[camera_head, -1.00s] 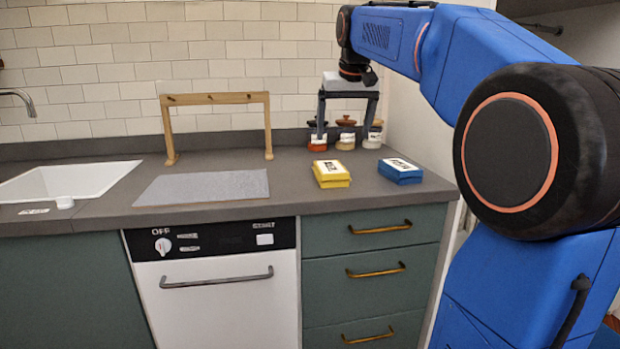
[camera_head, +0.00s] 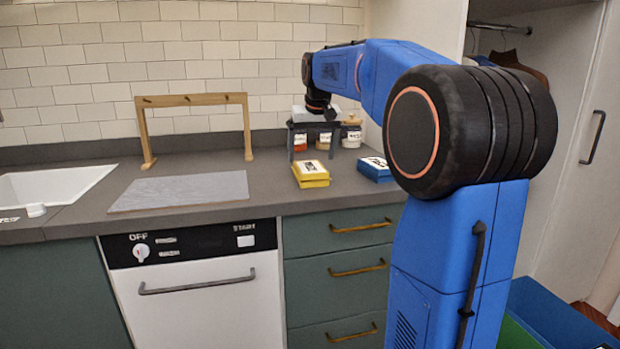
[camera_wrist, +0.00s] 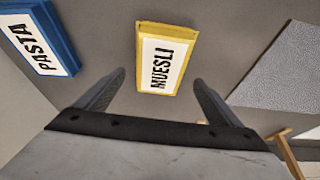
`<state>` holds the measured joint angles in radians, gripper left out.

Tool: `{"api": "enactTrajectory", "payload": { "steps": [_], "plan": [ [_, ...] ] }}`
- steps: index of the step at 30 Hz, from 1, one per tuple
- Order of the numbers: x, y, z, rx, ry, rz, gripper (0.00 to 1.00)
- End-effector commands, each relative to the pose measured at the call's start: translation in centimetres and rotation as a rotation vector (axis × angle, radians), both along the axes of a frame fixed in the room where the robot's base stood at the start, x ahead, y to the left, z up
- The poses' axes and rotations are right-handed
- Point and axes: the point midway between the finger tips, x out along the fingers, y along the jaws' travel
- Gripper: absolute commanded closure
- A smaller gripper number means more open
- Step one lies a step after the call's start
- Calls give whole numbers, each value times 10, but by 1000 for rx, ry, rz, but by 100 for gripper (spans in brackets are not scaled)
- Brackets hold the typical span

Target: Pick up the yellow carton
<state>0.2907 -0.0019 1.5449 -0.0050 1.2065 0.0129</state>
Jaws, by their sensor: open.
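The yellow carton (camera_head: 311,174) lies flat on the grey counter, right of the grey mat. In the wrist view the carton (camera_wrist: 161,58) has a white label reading MUESLI and sits just beyond the gap between my fingertips. My gripper (camera_head: 311,155) hangs over the counter, behind and above the carton in the head view. In the wrist view my gripper (camera_wrist: 160,85) is open and empty, with one finger on either side of the gap. Nothing is between the fingers.
A blue PASTA carton (camera_head: 374,170) lies right of the yellow one, also seen in the wrist view (camera_wrist: 38,40). Several jars (camera_head: 351,134) stand behind my gripper by the wall. A wooden frame (camera_head: 193,99) stands behind the grey mat (camera_head: 180,190). A sink (camera_head: 55,185) is at left.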

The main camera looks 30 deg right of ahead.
Motion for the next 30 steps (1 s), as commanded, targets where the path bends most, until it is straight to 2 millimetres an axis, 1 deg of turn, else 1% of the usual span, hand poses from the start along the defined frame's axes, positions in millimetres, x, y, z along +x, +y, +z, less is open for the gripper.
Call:
{"api": "enactTrajectory", "payload": {
  "steps": [1,8,10,19,22,27,29,30],
  "plan": [
    [1,0,-4,0,1,0,12],
    [5,-1,-13,0,0,0,12],
    [7,-2,-18,0,1,0,12],
    [22,-6,-53,0,1,0,12],
    [24,-7,-57,0,-1,0,12],
    [24,-7,-56,0,-1,0,12],
    [24,-7,-56,0,-1,0,26],
    [24,-7,-56,0,-1,0,36]
  ]
}}
